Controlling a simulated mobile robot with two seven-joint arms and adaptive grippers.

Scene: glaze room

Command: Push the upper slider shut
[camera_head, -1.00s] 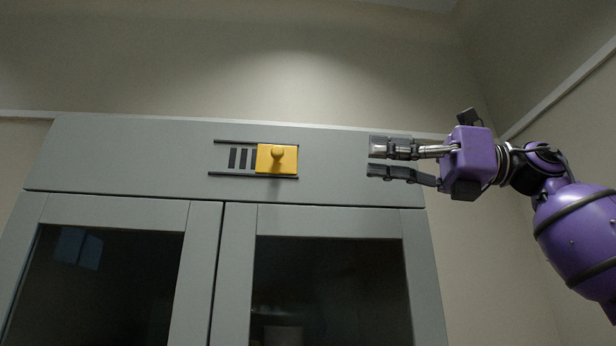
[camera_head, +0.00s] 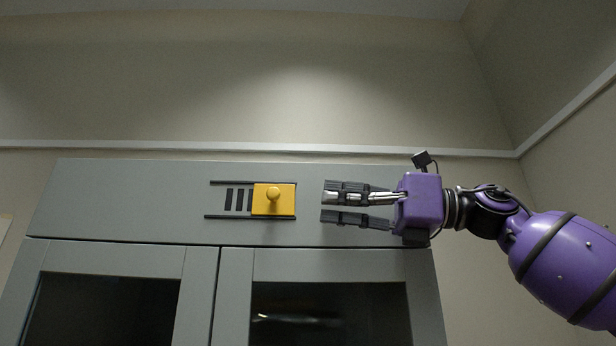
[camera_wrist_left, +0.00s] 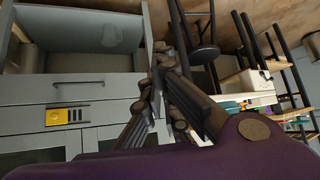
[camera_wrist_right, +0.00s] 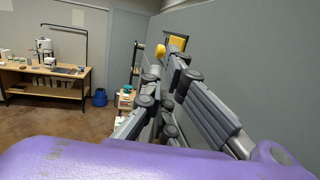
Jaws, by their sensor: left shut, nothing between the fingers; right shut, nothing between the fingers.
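The upper slider (camera_head: 273,200) is a yellow plate with a round knob, on two dark rails across the grey cabinet's top panel. It sits at the rails' right end, with several dark slots uncovered on its left. My right gripper (camera_head: 325,204) is shut and empty, to the right of the slider, with a small gap between. In the right wrist view the slider's yellow edge and knob (camera_wrist_right: 177,43) show beyond the fingers, partly hidden by them. My left gripper (camera_wrist_left: 165,68) is shut and empty, in the left wrist view only.
Glass-paned cabinet doors (camera_head: 110,262) lie below the panel. The left wrist view shows a yellow slider (camera_wrist_left: 57,117) beside dark slots, below a drawer handle (camera_wrist_left: 84,84); I cannot tell which slider it is. A stool (camera_wrist_left: 203,50) and a workbench (camera_wrist_right: 45,85) stand farther off.

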